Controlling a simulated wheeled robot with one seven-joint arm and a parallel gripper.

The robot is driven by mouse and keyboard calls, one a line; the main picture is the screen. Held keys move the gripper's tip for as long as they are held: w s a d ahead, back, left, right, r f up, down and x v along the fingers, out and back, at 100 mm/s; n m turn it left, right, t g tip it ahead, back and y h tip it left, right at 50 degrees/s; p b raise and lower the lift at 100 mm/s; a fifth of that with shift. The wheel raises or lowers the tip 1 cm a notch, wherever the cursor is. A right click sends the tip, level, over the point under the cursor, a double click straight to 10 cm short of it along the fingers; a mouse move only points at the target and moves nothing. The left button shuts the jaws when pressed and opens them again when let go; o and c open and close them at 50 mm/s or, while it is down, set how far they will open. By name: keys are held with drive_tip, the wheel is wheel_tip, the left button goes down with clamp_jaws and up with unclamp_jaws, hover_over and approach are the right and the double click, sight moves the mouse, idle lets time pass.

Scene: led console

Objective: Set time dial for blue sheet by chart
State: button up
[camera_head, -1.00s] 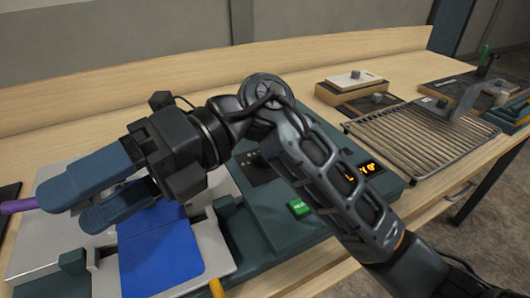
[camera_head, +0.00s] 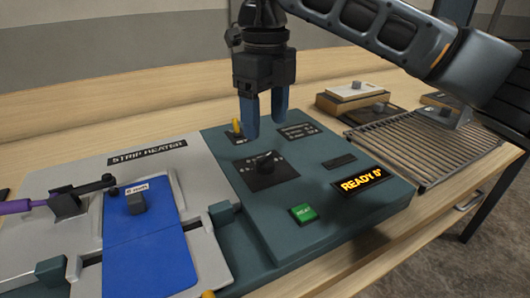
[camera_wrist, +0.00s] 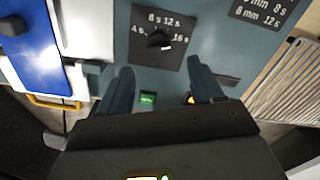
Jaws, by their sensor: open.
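The time dial (camera_head: 265,163) is a dark knob on a black plate on the green console. In the wrist view the dial (camera_wrist: 159,39) has marks 4 s, 8 s, 12 s and 16 s around it; its exact setting is unclear. The chart (camera_head: 298,131) is a small dark plate behind the dial, partly cut off in the wrist view (camera_wrist: 265,10), where "8 mm 12 s" shows. The blue sheet (camera_head: 150,265) lies on the strip heater at left. My gripper (camera_head: 265,128) is open and empty, fingers down, above the console near the dial.
A green button (camera_head: 302,212) and a display (camera_head: 361,183) reading READY 0 are on the console. A yellow switch (camera_head: 237,127) stands beside the gripper's left finger. A slatted rack (camera_head: 425,150) is at right. A purple-handled lever (camera_head: 20,207) is at left.

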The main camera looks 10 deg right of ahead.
sight(265, 157)
wheel_tip(265, 157, down, 7)
drive_tip(key=shift+f, duration=0.15)
drive_tip(key=shift+c, duration=0.5)
drive_tip(key=shift+a, duration=0.1)
drive_tip(key=c, duration=1)
drive_tip(key=shift+o, duration=0.2)
